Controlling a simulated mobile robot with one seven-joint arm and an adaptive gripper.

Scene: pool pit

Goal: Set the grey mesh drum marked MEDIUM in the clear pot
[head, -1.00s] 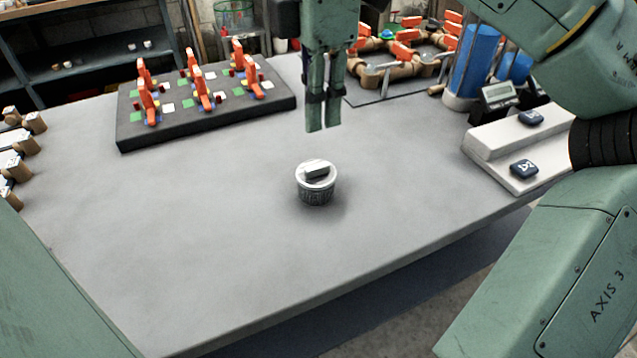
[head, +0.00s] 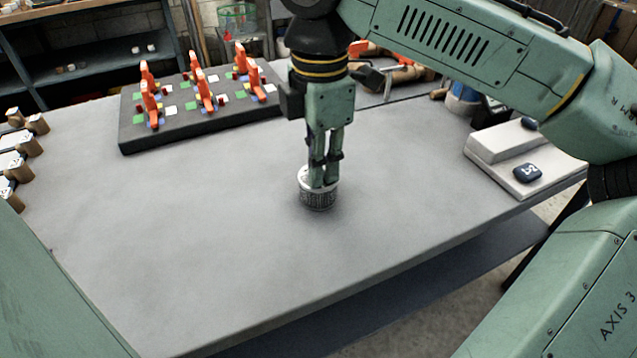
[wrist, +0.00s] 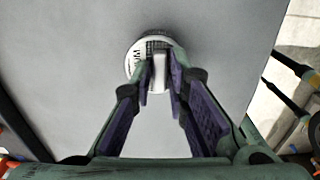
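The grey mesh drum (head: 318,200) stands upright on the grey table, with a pale lid. In the wrist view its lid (wrist: 133,66) shows a few dark letters, partly hidden, and a pale bar handle (wrist: 159,72) on top. My gripper (head: 324,184) points straight down over the drum. Its fingers (wrist: 160,92) are on either side of the handle, slightly apart, and I see no clear squeeze on it. I cannot make out the clear pot for certain; a see-through container with a greenish rim (head: 237,18) stands beyond the table's far edge.
A dark board (head: 135,136) with orange upright pieces and coloured squares lies at the back left. A pale stepped stand (head: 497,160) with dark labelled blocks is at the right. Small wooden pieces (head: 20,172) line the left edge. The table's middle and front are clear.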

